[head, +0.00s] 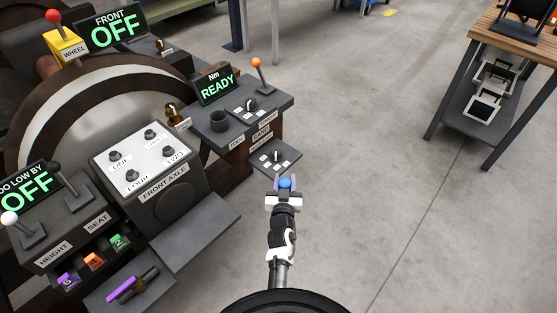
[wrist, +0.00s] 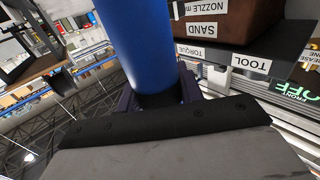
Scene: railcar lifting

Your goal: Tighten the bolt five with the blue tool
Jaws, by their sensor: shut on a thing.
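My gripper (head: 285,190) is shut on the blue tool (head: 285,183), in front of the sand panel. In the wrist view the blue tool (wrist: 130,40) is a thick blue cylinder between the fingers, which are partly hidden by the gripper body. The white-topped front axle box (head: 140,160) stands to the left, apart from the gripper, with several dark bolts on top. One bolt (head: 168,152) sits at its right corner; the small labels are hard to read, and I cannot tell which bolt is five.
A console has a "Nm READY" display (head: 217,87), a torque dial (head: 252,104), a dark tool cup (head: 218,120) and an orange-knobbed lever (head: 258,72). A purple-handled tool (head: 128,288) lies on the lower left tray. A wooden-topped bench (head: 500,40) stands right; floor between is clear.

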